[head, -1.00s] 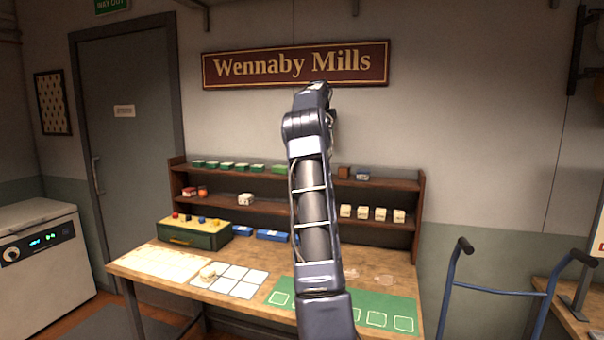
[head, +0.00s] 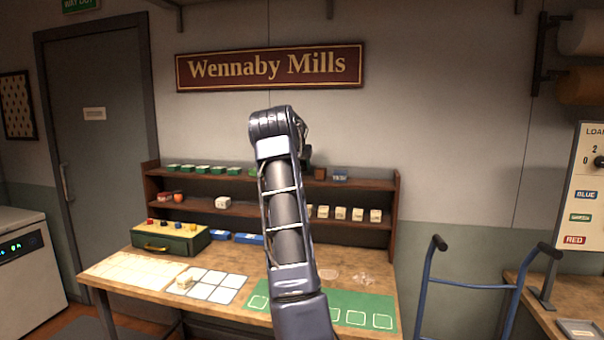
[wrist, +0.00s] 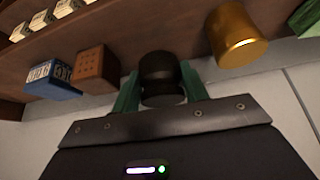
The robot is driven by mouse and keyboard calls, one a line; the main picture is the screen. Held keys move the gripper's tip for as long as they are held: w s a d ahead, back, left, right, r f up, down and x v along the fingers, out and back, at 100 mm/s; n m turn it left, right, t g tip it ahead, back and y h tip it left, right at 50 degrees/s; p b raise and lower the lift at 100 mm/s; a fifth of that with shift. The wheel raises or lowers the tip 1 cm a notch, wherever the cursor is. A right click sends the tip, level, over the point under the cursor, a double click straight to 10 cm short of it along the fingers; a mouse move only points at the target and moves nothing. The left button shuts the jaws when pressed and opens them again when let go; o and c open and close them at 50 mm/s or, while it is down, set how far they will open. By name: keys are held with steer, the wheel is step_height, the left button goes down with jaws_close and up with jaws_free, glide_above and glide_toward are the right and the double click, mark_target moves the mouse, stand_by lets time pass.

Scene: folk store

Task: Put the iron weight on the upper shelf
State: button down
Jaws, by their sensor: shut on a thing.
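The iron weight (wrist: 161,78) is a dark, rounded, knobbed piece held between the green fingers of my gripper (wrist: 160,90) in the wrist view. The upper shelf (head: 372,186) is the top board of the brown rack behind the bench in the head view. The shelf wood also shows behind the weight in the wrist view (wrist: 150,30). I cannot tell whether the weight touches the board. In the head view my arm hides most of the gripper and the weight.
A brass cylinder (wrist: 236,38) stands close to one side of the weight. A brown block (wrist: 97,66) and a blue box (wrist: 52,78) stand on the other side. Green boxes (head: 203,169) line the upper shelf's left part. Cream boxes (head: 341,213) stand on the lower shelf.

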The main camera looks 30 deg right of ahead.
steer(key=shift+f, duration=1.7)
steer(key=shift+f, duration=0.1)
steer(key=c, duration=0.8)
jaws_free()
steer(key=shift+f, duration=0.15)
steer(key=shift+o, duration=0.2)
